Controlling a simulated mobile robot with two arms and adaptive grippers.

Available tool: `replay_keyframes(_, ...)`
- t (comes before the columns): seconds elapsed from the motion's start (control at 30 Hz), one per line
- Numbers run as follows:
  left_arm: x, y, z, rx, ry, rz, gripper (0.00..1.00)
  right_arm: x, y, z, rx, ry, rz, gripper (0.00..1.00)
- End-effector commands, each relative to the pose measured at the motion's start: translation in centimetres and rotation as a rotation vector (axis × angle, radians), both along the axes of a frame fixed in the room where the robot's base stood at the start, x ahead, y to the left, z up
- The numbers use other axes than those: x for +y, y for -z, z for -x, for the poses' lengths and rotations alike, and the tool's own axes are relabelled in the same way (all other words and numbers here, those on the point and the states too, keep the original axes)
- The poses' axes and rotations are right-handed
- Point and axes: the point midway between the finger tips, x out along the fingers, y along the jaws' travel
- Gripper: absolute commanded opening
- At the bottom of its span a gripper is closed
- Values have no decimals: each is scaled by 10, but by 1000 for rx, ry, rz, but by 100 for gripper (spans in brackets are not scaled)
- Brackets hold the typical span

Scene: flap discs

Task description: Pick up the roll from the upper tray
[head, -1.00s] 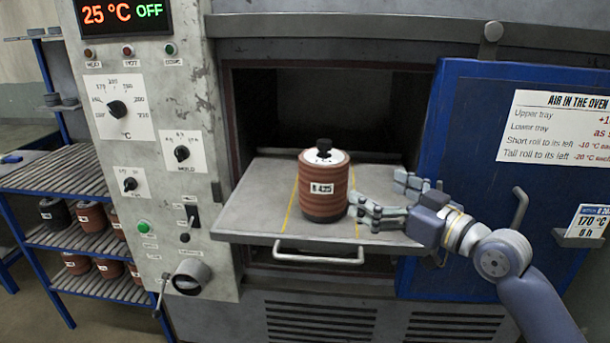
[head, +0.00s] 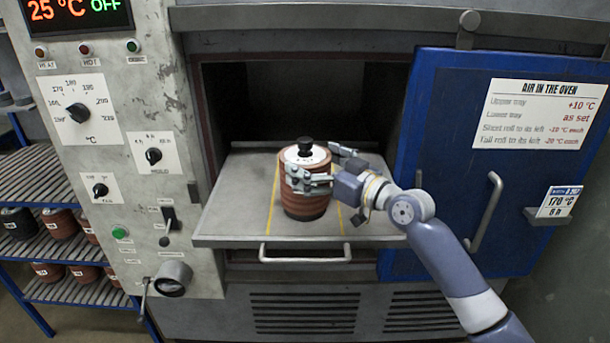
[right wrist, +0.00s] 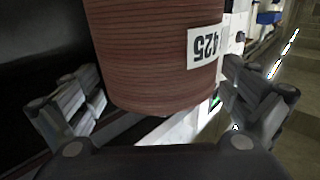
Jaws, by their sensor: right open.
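The roll (head: 305,205) is a reddish-brown stack of discs with a white top plate and a black knob. It stands upright on the pulled-out upper tray (head: 236,215), between two yellow lines. My right gripper (head: 318,168) is open, with one finger on the near side of the roll and the other at its far right. In the right wrist view the roll (right wrist: 150,60), with a label reading 425, sits between the two spread fingers (right wrist: 165,105); I see a gap on the left, and cannot tell whether the right finger touches. My left gripper is not in view.
The blue oven door (head: 440,160) stands open at the right with a temperature notice (head: 537,114). The control panel (head: 110,180) is at the left, beside a rack (head: 50,255) with more rolls. The tray's left part is bare.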

Motion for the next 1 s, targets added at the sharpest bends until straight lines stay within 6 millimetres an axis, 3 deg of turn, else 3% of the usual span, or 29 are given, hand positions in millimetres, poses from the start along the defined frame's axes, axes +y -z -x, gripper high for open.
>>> replay_keyframes(0.2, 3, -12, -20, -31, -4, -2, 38, 15, -2, -15, 1, 0, -1, 100)
replay_keyframes(0.47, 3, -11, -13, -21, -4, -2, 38, 16, 0, -16, 0, 0, 0, 100)
replay_keyframes(0.8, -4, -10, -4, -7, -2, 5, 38, 16, 0, -16, 0, 0, 0, 27)
replay_keyframes(0.83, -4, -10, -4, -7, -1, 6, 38, 16, -9, -16, -13, 1, -9, 27)
replay_keyframes(1.0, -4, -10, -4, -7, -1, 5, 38, 16, -8, -16, -13, 1, -8, 27)
